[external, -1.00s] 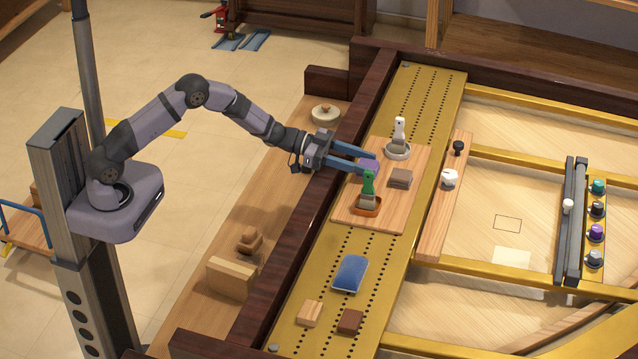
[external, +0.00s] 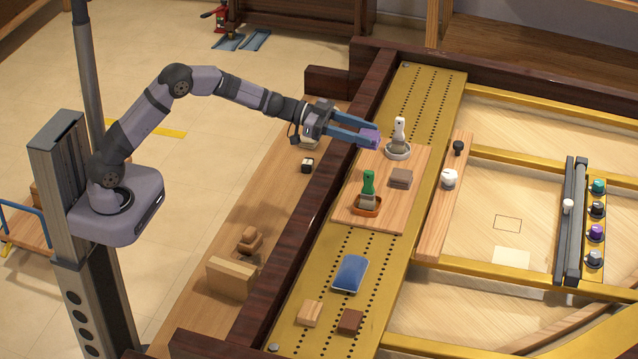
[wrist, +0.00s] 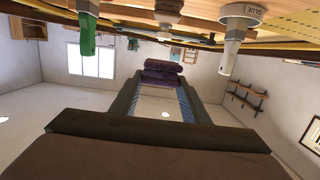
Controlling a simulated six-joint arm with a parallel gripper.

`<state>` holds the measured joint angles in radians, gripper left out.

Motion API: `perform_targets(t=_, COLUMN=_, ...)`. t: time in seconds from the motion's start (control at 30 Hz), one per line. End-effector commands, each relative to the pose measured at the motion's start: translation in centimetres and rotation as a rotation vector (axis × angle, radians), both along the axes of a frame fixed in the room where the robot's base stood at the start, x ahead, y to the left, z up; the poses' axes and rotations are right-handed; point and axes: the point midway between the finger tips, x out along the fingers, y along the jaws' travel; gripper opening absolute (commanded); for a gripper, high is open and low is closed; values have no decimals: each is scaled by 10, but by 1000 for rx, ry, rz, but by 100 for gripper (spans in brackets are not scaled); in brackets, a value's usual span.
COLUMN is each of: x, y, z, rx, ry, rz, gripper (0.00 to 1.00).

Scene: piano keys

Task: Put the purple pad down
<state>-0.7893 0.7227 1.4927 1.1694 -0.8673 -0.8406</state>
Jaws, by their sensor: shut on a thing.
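The purple pad (external: 369,138) is a small block between the fingertips of my gripper (external: 366,135). My gripper is shut on it and holds it in the air, just left of the white glue applicator (external: 399,131) and above the light wooden board (external: 362,215). In the wrist view the pad (wrist: 162,75) shows as dark purple layers between the two fingers.
A blue pad (external: 350,273) lies on the gold perforated plate (external: 325,254). A dark wooden rail (external: 318,208) runs beside the plate.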

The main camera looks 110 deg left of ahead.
Motion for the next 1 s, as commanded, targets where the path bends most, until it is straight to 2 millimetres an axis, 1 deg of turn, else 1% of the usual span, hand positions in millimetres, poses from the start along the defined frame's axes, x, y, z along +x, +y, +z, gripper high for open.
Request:
perform_targets(t=0.03, x=0, y=0, z=10, rx=5, ry=-4, rz=-1, gripper=20)
perform_targets(t=0.2, x=-1, y=1, z=48, rx=7, ry=-6, rz=1, gripper=20)
perform_targets(t=0.23, x=-8, y=5, z=41, rx=6, ry=-4, rz=4, gripper=20)
perform_targets(t=0.37, x=-33, y=16, z=47, rx=7, ry=-5, rz=4, gripper=20)
perform_targets(t=0.5, x=-69, y=26, z=54, rx=8, ry=-5, rz=1, gripper=20)
perform_targets(t=0.67, x=-113, y=30, z=57, rx=6, ry=-3, rz=-4, gripper=20)
perform_targets(t=0.8, x=-152, y=28, z=56, rx=5, ry=-3, rz=-6, gripper=20)
perform_targets(t=1.0, x=-201, y=19, z=47, rx=3, ry=-2, rz=-5, gripper=20)
